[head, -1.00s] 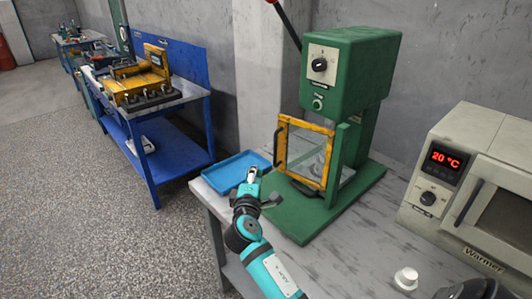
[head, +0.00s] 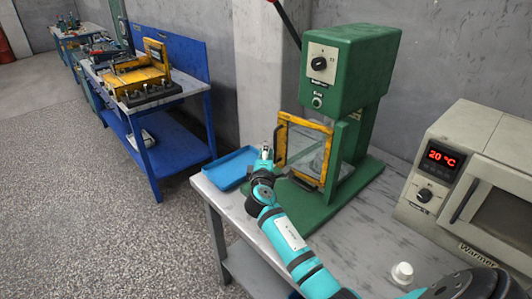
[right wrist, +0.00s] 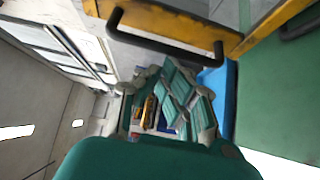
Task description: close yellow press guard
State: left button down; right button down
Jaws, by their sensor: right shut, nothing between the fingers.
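The yellow press guard (head: 307,123) is a yellow frame with a clear pane, on the front of the green press (head: 345,75). It stands swung out to the left from the press post. Its black handle (head: 279,147) is on the left edge; the handle also shows in the right wrist view (right wrist: 165,42), with part of the yellow frame (right wrist: 255,38). My right gripper (head: 266,152) is shut and empty, just left of the handle. In the right wrist view, its fingers (right wrist: 168,95) are below the handle; I cannot tell whether they touch it. My left gripper is not in view.
A warmer (head: 470,185) reading 20 °C and a white knob-like piece (head: 402,273) are at the right. A blue workbench (head: 150,120) stands at the left.

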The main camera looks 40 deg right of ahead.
jog(key=shift+m+g+h, duration=0.6)
jog(key=shift+g, duration=0.1)
jog(key=b+x, duration=0.4)
jog(key=shift+s+d, duration=0.15)
jog(key=shift+d, duration=0.15)
jog(key=shift+r, duration=0.1)
